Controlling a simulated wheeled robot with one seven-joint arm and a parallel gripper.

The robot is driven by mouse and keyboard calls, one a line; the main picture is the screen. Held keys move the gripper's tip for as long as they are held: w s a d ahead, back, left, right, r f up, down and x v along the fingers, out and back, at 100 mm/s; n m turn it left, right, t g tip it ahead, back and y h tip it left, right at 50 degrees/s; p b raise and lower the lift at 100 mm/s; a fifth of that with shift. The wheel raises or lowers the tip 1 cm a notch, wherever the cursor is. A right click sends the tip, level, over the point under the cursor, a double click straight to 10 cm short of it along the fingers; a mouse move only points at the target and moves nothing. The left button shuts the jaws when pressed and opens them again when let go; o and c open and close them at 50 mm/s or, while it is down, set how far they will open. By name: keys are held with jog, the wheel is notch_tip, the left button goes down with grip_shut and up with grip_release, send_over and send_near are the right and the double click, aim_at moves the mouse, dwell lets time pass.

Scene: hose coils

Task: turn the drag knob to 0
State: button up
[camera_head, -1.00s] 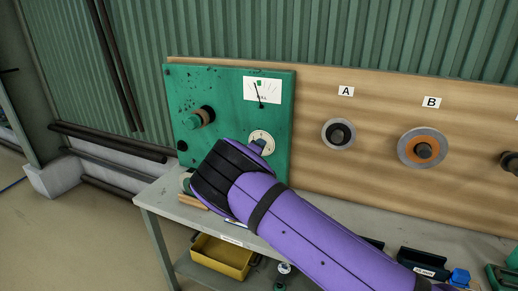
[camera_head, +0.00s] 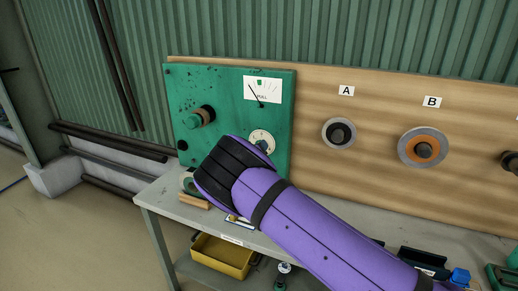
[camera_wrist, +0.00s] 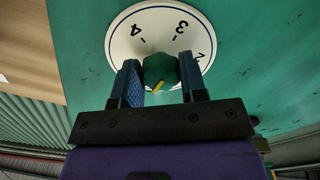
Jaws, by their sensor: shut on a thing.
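The drag knob (camera_wrist: 160,69) is green with a yellow pointer mark, in the middle of a white dial (camera_wrist: 157,20). The dial shows upside down in the wrist view, with 4, 3 and part of a 2 readable. The yellow mark points down towards my gripper, away from those numbers; the dial's near side is hidden. My gripper (camera_wrist: 159,62) has one blue finger on each side of the knob and is shut on it. In the head view the dial (camera_head: 262,138) sits low on the green panel (camera_head: 222,95), partly behind my wrist. The gauge (camera_head: 262,90) needle leans left of its green mark.
Another green knob (camera_head: 199,117) stands out from the panel's left half. Reels A (camera_head: 339,133) and B (camera_head: 422,148) are on the wooden board to the right. The grey bench (camera_head: 170,200) lies below, with a yellow bin (camera_head: 222,257) under it.

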jog(key=shift+f, duration=0.2)
jog(key=o, duration=0.9)
jog(key=shift+r, duration=0.1)
jog(key=shift+o, duration=0.2)
jog(key=v, duration=1)
jog(key=shift+s, duration=0.4)
jog(key=shift+a+r, duration=0.1)
